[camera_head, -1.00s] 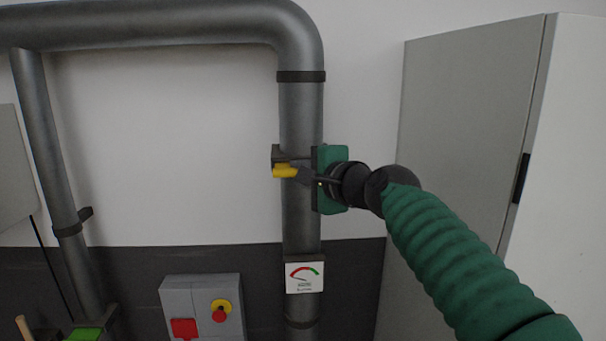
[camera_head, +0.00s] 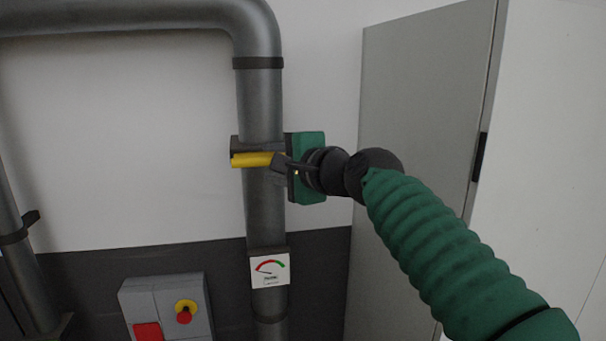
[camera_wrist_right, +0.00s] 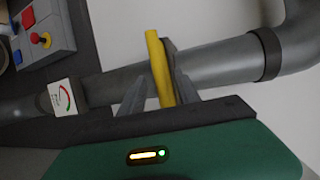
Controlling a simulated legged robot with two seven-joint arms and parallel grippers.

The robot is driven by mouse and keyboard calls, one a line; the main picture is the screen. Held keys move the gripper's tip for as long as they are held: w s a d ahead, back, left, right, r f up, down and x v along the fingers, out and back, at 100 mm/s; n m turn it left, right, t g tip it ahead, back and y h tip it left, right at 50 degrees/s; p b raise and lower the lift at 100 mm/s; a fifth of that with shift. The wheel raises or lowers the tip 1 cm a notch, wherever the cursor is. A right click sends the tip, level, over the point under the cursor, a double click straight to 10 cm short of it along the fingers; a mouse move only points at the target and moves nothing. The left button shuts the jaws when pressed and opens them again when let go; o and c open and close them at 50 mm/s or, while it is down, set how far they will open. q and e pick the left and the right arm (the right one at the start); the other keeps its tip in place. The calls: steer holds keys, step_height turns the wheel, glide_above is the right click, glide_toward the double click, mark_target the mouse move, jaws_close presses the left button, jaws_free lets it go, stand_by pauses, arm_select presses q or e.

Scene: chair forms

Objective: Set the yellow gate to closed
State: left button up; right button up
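The yellow gate handle (camera_head: 252,159) lies about level across the front of the grey vertical pipe (camera_head: 261,105) in the head view. It also shows in the right wrist view (camera_wrist_right: 159,66). My right gripper (camera_head: 278,163) has a green body and is at the handle's right end. In the right wrist view its two grey fingers (camera_wrist_right: 160,92) stand on either side of the handle, with small gaps showing, so it looks open. The near end of the handle is hidden behind the gripper body. My left gripper is not in view.
A gauge plate (camera_head: 270,271) is on the pipe below the handle. A grey box (camera_head: 167,305) with red and yellow buttons is at the lower left. A tall grey cabinet (camera_head: 420,110) stands right of the pipe, behind my right arm.

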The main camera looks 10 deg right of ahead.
steer(key=d+b+v, duration=0.1)
steer(key=b+v, duration=0.4)
steer(key=v, duration=0.9)
steer(key=w+d+f+n+g+h+b, duration=0.1)
steer(key=d+f+n+g+h+b, duration=0.15)
steer(key=f, duration=1.65)
steer(key=w+d+f+n+g+h+b, duration=0.1)
steer(key=w+f+n+g+h+b, duration=0.15)
steer(key=f, duration=1.65)
steer(key=s+f+n+g+b, duration=0.1)
steer(key=s+f+n+g, duration=0.1)
steer(key=s+f, duration=0.5)
steer(key=s+d+f+n+g+b, duration=0.1)
steer(key=s+f+n, duration=0.3)
steer(key=f, duration=1)
steer(key=s+d+f+n+g+h+b, duration=0.1)
steer(key=s+f+n+g, duration=0.2)
steer(key=s+f, duration=0.7)
steer(key=shift+f+g+b, duration=0.35)
steer(key=shift+f+g, duration=0.15)
